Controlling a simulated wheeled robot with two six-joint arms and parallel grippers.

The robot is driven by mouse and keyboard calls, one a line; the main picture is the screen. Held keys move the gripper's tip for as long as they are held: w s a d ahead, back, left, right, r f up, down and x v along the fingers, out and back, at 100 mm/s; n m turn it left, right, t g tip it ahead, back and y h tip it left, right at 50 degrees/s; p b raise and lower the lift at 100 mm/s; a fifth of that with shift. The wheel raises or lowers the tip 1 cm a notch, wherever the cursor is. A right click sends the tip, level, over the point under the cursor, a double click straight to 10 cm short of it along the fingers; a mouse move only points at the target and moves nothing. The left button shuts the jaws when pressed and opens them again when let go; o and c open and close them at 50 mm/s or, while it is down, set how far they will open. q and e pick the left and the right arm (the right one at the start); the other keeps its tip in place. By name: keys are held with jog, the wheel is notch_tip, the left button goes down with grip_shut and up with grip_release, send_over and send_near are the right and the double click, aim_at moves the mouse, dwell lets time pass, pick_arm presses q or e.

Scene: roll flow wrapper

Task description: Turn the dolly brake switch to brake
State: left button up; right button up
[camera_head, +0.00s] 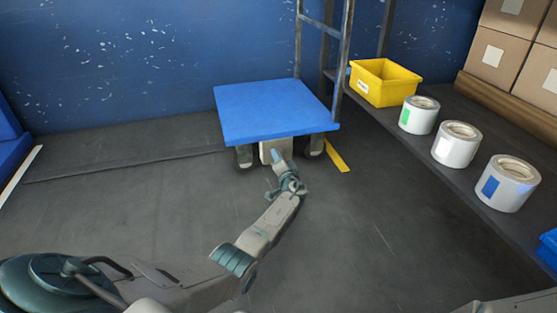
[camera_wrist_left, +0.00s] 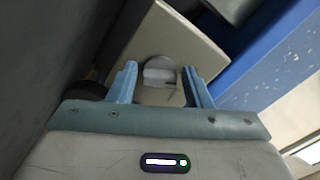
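The dolly has a blue platform (camera_head: 270,112) and stands on dark casters against the blue wall. A beige box (camera_head: 276,148) sits under its front edge; its panel (camera_wrist_left: 195,45) also fills the middle of the left wrist view. On it is a round grey knob (camera_wrist_left: 160,72), which looks like the brake switch. My left gripper (camera_head: 279,158) is at the box's front, and its blue fingers (camera_wrist_left: 161,85) are open on either side of the knob. Small gaps show between fingers and knob. The knob's markings are not readable, and the head view hides it behind the gripper. My right gripper is out of view.
A dark shelf (camera_head: 466,165) along the right holds a yellow bin (camera_head: 384,82) and white rolls (camera_head: 457,147). Cardboard boxes (camera_head: 515,55) are stacked behind. A yellow floor strip (camera_head: 337,157) lies beside the dolly. The grey floor in front is clear.

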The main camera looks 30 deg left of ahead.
pick_arm(q)
jog(key=c, duration=0.6)
jog(key=shift+c, duration=0.2)
jog(key=m, duration=1.1)
jog(key=shift+r+m+p, duration=0.3)
jog(key=shift+m+p, duration=0.05)
jog(key=shift+m, duration=0.05)
jog(key=o, duration=1)
